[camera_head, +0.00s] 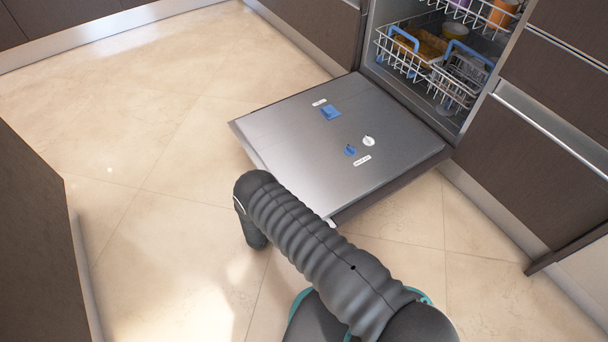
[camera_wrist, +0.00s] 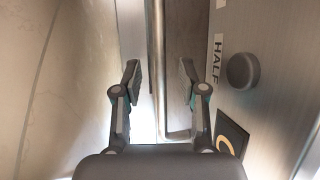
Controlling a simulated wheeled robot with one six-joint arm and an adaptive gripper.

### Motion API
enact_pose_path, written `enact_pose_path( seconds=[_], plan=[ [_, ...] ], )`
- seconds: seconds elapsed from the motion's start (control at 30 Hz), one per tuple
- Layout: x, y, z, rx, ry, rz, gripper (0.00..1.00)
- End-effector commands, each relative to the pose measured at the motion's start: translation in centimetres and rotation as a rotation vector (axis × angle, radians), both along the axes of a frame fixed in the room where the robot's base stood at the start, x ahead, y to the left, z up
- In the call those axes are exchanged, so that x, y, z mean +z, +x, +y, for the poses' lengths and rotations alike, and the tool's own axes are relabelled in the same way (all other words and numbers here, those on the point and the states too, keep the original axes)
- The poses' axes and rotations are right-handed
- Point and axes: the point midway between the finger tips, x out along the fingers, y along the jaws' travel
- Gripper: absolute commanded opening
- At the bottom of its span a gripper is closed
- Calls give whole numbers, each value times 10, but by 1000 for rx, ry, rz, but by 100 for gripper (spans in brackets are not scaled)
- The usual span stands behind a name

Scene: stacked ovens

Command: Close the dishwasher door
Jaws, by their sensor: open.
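The dishwasher door (camera_head: 285,130) is folded down flat, its grey inner face up, in front of the open dishwasher. My arm reaches over the floor beside the door's near left edge and bends down there; my gripper is hidden in the head view. In the wrist view my gripper (camera_wrist: 160,75) is open, its two fingers apart. A metal bar (camera_wrist: 155,40) shows in the gap between them, against a brown surface; I cannot tell whether either finger touches it. A metal panel with a round knob (camera_wrist: 242,70) and a "HALF" label is to the right.
A wire rack (camera_head: 405,65) with dishes and a basket is inside the dishwasher. Brown cabinets with metal handles (camera_head: 550,125) stand on the right, and another dark cabinet (camera_head: 35,240) on the left. The tiled floor (camera_head: 150,150) left of the door is clear.

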Motion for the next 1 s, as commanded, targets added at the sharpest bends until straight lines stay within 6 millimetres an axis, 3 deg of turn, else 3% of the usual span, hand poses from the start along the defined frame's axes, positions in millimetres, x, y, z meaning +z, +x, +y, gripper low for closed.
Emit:
enact_pose_path(
  seconds=[0.33, 0.73, 0.77, 0.9, 1.0],
  plan=[
    [9, 38, -26, -3, 3, -2, 41],
    [10, 45, -31, -3, 3, -1, 41],
    [10, 45, -31, -3, 3, -1, 36],
    [10, 45, -31, -3, 3, -1, 1],
    [10, 45, -31, -3, 3, -1, 0]
  ],
)
